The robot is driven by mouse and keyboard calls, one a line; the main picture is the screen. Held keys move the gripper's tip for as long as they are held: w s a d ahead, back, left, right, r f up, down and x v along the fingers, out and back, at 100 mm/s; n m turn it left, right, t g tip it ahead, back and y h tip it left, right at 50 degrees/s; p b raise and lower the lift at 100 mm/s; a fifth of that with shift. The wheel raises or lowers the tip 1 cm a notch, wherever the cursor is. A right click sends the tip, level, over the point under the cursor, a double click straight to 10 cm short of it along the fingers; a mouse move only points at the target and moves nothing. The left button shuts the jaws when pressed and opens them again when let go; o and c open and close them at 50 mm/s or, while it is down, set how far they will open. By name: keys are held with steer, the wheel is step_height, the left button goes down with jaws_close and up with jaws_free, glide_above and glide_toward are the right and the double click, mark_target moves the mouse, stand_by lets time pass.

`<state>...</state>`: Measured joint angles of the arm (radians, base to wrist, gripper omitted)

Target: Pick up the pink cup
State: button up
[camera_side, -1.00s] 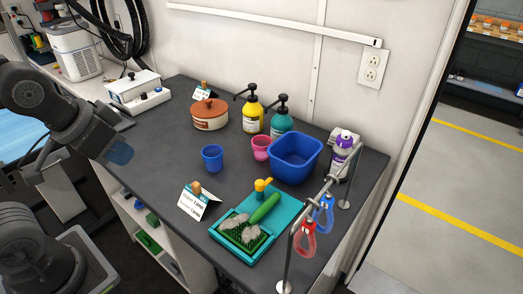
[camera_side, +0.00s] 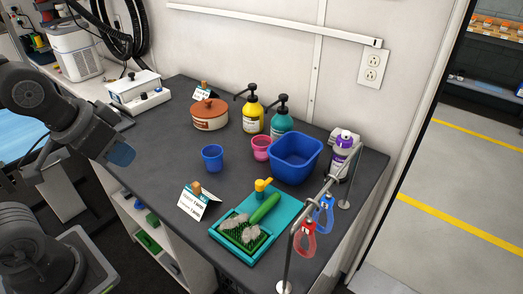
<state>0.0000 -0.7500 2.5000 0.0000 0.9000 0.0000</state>
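The pink cup (camera_side: 261,148) stands upright on the dark counter, between a blue cup and a blue tub, in front of the pump bottles. It is close beside the tub; I cannot tell if they touch. My gripper (camera_side: 121,154) is at the left edge of the counter, well left of the pink cup and apart from it. Its end shows as a small blue shape, and its fingers are too unclear to tell open from shut.
A blue cup (camera_side: 212,158) stands left of the pink cup, the blue tub (camera_side: 295,158) right. Yellow (camera_side: 253,115) and teal (camera_side: 281,122) pump bottles and a lidded pot (camera_side: 209,115) stand behind.

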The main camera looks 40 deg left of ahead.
steer(key=o, duration=1.1)
steer(key=shift+o, duration=0.2)
steer(key=t, duration=0.5)
glide_above(267, 143)
steer(key=s, duration=1.4)
step_height(267, 143, down, 13)
steer(key=shift+t, duration=0.3)
steer(key=x, duration=1.3)
steer(key=shift+w+f, duration=0.2)
steer(key=shift+w, duration=0.15)
